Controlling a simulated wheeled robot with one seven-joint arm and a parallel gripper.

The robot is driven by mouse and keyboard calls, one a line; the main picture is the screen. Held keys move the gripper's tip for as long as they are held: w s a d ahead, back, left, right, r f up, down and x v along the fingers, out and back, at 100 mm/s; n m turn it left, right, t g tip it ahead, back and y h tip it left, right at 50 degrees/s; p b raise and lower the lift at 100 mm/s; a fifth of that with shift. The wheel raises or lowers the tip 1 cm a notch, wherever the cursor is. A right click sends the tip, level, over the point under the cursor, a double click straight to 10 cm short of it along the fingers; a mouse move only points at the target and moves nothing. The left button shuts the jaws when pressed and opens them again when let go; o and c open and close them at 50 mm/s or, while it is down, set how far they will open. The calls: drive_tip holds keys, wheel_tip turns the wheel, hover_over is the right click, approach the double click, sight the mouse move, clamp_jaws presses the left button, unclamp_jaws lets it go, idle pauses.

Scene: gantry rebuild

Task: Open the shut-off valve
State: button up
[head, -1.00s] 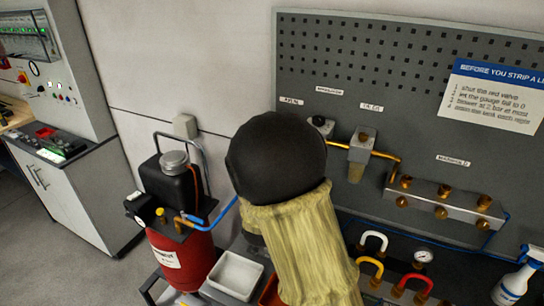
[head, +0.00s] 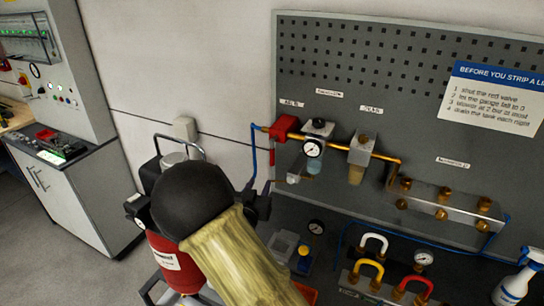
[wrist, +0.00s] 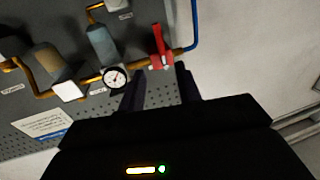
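The red shut-off valve (head: 285,128) sits at the left end of the brass pipe on the grey panel, where the blue hose joins it. In the wrist view, its red lever (wrist: 158,42) stands across the pipe. My gripper (wrist: 160,78) is open, with a dark finger on each side of an empty gap. The lever shows beyond the fingertips, roughly in line with the gap; I see no contact. In the head view my gripper (head: 258,197) is below and left of the valve, partly hidden by my dark wrist.
A pressure gauge (head: 312,148) and filter bowl (head: 357,172) are right of the valve. The blue hose (head: 254,150) runs down beside it. A brass-fitted manifold (head: 440,208) lies further right. A red compressor tank (head: 180,262) stands lower left.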

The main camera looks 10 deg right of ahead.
sight(271, 158)
drive_tip(key=p+x, duration=0.6)
drive_tip(key=x, duration=0.9)
drive_tip(key=shift+w+d+f, duration=0.1)
drive_tip(key=shift+w+d, duration=0.1)
drive_tip(key=shift+w, duration=0.25)
clamp_jaws()
